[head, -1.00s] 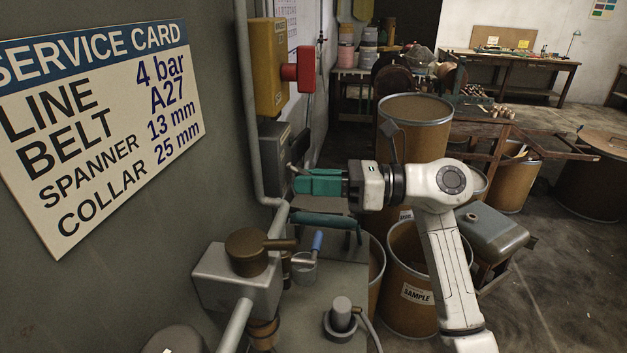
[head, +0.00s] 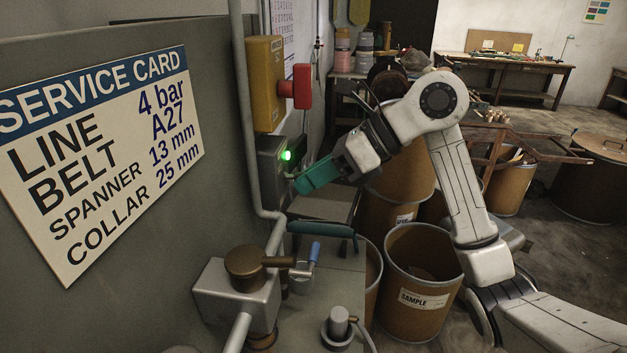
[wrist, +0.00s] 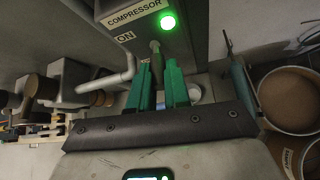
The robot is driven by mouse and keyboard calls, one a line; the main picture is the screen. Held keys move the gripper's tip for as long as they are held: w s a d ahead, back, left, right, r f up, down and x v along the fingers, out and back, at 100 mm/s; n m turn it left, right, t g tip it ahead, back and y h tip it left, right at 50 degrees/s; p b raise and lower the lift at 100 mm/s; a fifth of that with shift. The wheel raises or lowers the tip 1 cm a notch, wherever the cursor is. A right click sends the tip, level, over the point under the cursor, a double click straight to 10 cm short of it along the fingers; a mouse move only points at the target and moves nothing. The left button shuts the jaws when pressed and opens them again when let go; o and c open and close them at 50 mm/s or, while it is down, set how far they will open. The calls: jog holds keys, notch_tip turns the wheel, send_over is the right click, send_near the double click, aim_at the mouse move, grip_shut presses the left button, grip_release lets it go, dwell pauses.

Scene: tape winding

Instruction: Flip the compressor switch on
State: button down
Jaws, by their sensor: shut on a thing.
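The compressor switch box (head: 270,163) is a grey box on the wall at the left, below a yellow box. In the wrist view its face (wrist: 174,45) carries a "COMPRESSOR" label and an "ON" label. Its round lamp (head: 287,155) glows green, and the lamp (wrist: 168,22) is also bright in the wrist view. The switch lever (wrist: 155,48) is a short grey stick whose end lies between my green fingers. My gripper (head: 299,187) points down-left at the box's lower part. In the wrist view my gripper (wrist: 158,68) is shut on the lever, its end partly hidden.
A yellow box (head: 265,80) with a red knob (head: 300,87) sits above the switch. A grey pipe (head: 249,150) runs down the wall beside it. Below are a blue-handled valve (head: 314,252) and brown drums, one marked "SAMPLE" (head: 420,300).

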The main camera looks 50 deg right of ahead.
jog(key=shift+w+a+r+g+h, duration=0.1)
jog(key=shift+w+r+g+h, duration=0.1)
jog(key=shift+r+g+h, duration=0.6)
jog(key=shift+w+a+r+g+h, duration=0.2)
jog(key=shift+g+h, duration=0.3)
jog(key=shift+g, duration=0.6)
jog(key=shift+d+r, duration=0.1)
jog(key=c, duration=1.1)
grip_release()
jog(key=b+v, duration=0.1)
jog(key=v, duration=0.9)
jog(key=shift+r, duration=0.35)
jog(key=shift+d, duration=0.1)
